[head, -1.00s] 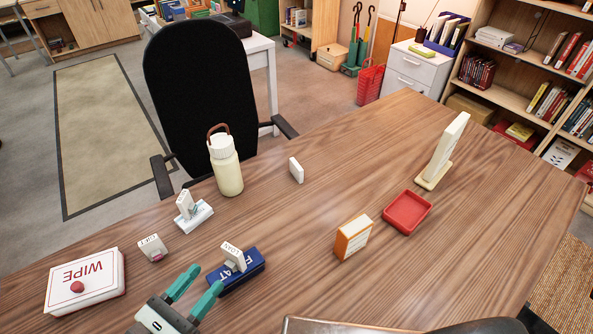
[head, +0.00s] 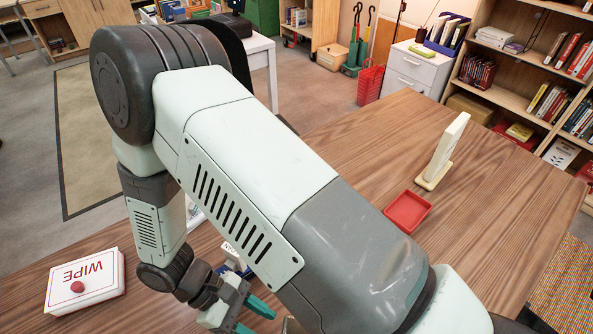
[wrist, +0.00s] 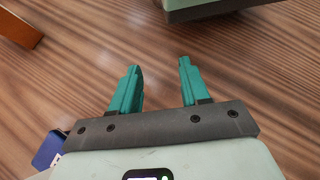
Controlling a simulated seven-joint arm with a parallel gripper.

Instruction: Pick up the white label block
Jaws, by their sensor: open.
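My gripper (head: 257,318) is low in the head view, its green fingers pointing right and partly cut off by the frame. In the wrist view the gripper (wrist: 160,68) is open, with bare wood between and beyond its fingers. A small white lettered block (head: 230,253) shows partly beside my arm, close to the gripper and not between its fingers; a blue item (head: 241,270) is next to it. A blue corner (wrist: 48,148) shows at lower left in the wrist view. My arm hides much of the table, including where other white blocks stood a second ago.
A red tray (head: 408,212) and an upright cream panel on a base (head: 444,155) stand at the right. An orange box edge (wrist: 20,22) shows in the wrist view.

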